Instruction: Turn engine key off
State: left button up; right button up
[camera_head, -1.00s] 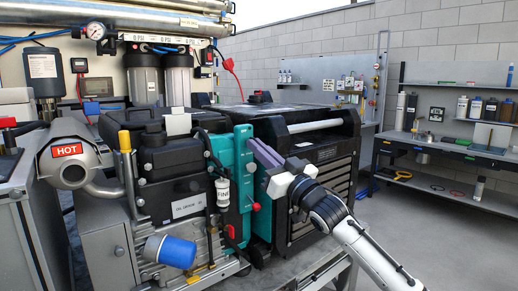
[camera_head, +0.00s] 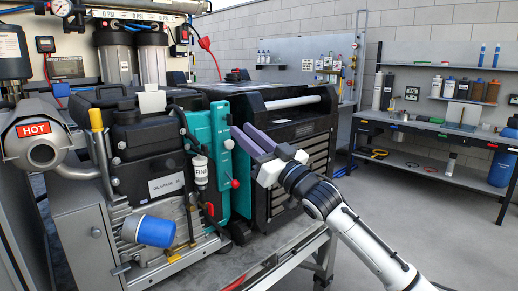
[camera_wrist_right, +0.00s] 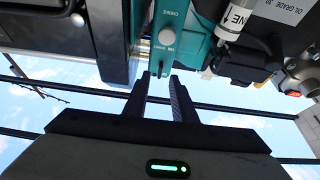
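The engine's teal panel (camera_head: 212,160) faces right in the head view. I cannot pick out the engine key with certainty. In the wrist view the teal panel (camera_wrist_right: 185,30) carries a label reading CHOKE and a round grey knob (camera_wrist_right: 166,37). My right gripper (camera_head: 239,132) reaches in from the lower right, its purple fingers close in front of the teal panel. In the wrist view my right gripper (camera_wrist_right: 161,77) has its two dark fingers apart with a narrow empty gap, pointing at the panel's edge below the knob. My left gripper is not in view.
A red knob (camera_head: 235,184) sticks out of the teal panel's lower part. A black cabinet (camera_head: 285,140) stands close right of the panel. Open floor lies to the right.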

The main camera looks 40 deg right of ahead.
jog(key=v, duration=0.6)
jog(key=shift+b, duration=0.45)
jog(key=s+a+f+g, duration=0.2)
jog(key=a+f, duration=0.1)
jog(key=f, duration=0.8)
jog(key=s+a+f+g, duration=0.1)
jog(key=a+f+g, duration=0.2)
jog(key=f, duration=0.8)
jog(key=s+a+f+g, duration=0.2)
jog(key=a+f, duration=0.1)
jog(key=f, duration=0.7)
jog(key=s+a+f+g, duration=0.3)
jog(key=s+a+f, duration=0.5)
jog(key=s+f, duration=0.2)
jog(key=s+a+f+n+g, duration=0.1)
jog(key=s+a+f+g, duration=0.2)
jog(key=s+a+f, duration=0.5)
jog(key=s+f, duration=0.3)
jog(key=shift+a+f+g+y, duration=0.3)
jog(key=shift+a+f+g, duration=0.05)
jog(key=shift+f+g, duration=0.05)
jog(key=shift+s, duration=0.15)
